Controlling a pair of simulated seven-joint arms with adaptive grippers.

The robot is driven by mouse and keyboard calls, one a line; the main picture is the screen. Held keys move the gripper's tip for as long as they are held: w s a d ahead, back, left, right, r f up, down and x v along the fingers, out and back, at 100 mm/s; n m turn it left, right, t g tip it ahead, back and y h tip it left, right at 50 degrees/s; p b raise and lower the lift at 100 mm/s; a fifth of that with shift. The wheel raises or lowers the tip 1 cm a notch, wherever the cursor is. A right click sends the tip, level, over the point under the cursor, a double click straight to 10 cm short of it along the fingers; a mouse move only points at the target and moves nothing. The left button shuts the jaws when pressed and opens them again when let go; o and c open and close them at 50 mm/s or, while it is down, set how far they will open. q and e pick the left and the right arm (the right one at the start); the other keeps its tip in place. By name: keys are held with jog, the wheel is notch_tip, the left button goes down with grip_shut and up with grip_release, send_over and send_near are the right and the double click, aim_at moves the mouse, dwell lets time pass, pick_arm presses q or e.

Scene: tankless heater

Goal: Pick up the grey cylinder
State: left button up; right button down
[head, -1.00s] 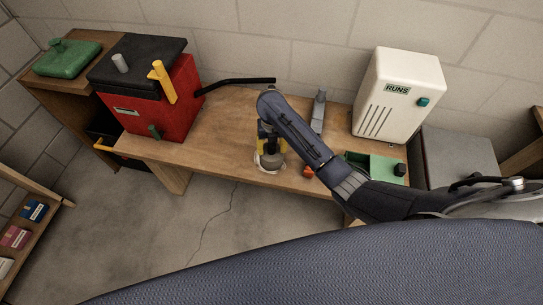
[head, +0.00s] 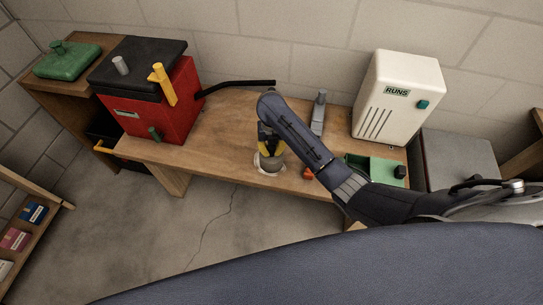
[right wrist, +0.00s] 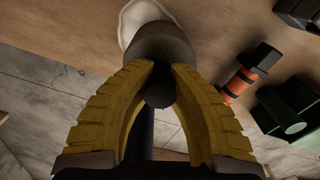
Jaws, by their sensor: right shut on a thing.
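The grey cylinder (head: 270,163) stands near the front edge of the wooden bench, on or just over a white dish. In the right wrist view, the grey cylinder (right wrist: 160,42) has a rounded body and a dark narrower knob towards me. My right gripper (head: 270,146) reaches down from above with its yellow fingers shut on it; in the right wrist view my right gripper (right wrist: 161,75) has the knob between its fingertips. I cannot tell whether the cylinder is lifted from the white dish (right wrist: 136,17). My left gripper is not in view.
A red box (head: 160,105) with a black lid, a grey peg and a yellow lever stands left on the bench (head: 225,125). A white heater (head: 400,95), a green tray (head: 378,165) and an upright grey piece (head: 319,112) are to the right. A black rod juts over the bench.

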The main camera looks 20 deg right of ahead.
jog(key=shift+r, duration=0.15)
notch_tip(320, 180, up, 20)
dwell(0.8)
dwell(0.6)
